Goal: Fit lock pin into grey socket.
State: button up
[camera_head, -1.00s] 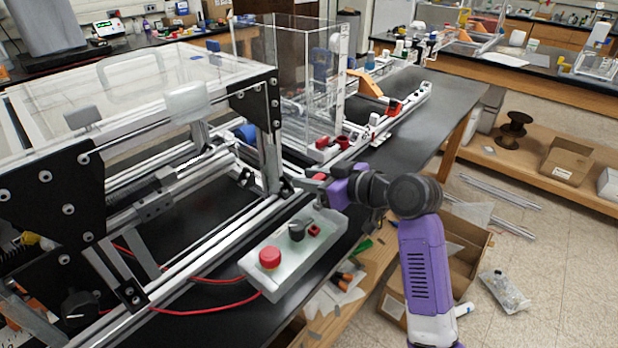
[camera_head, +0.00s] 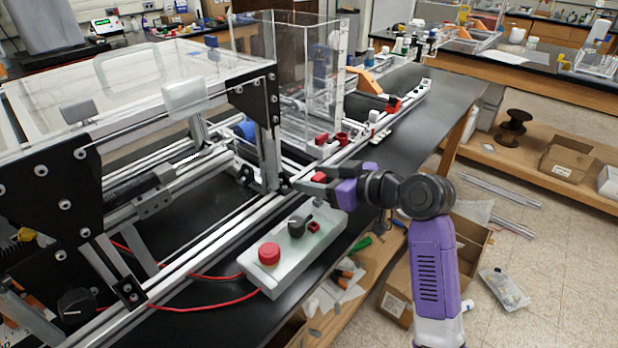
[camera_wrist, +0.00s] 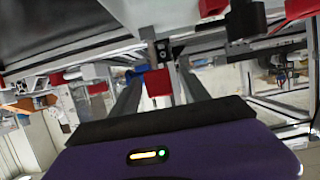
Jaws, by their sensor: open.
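My gripper (camera_head: 304,180) is open beside the machine's front rail, just above the control box's far end. A small red block (camera_head: 319,177), possibly the head of the lock pin, shows between its two dark fingers. In the wrist view a red block (camera_wrist: 157,82) lies ahead between the fingers, apparently untouched; its lower end is hidden. I cannot tell the grey socket for sure. A pale grey block with red parts (camera_head: 326,152) sits on the rail beyond my gripper.
A pale control box (camera_head: 285,262) with a red button and dark knob lies below my gripper. The extrusion frame (camera_head: 215,235) and a clear upright enclosure (camera_head: 300,80) stand close by. The black tabletop (camera_head: 440,105) is mostly clear at the far right.

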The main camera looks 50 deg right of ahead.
aim_at(322, 180)
jog(key=v, duration=0.5)
jog(key=shift+s+r, duration=0.1)
jog(key=shift+s, duration=0.25)
dwell(0.3)
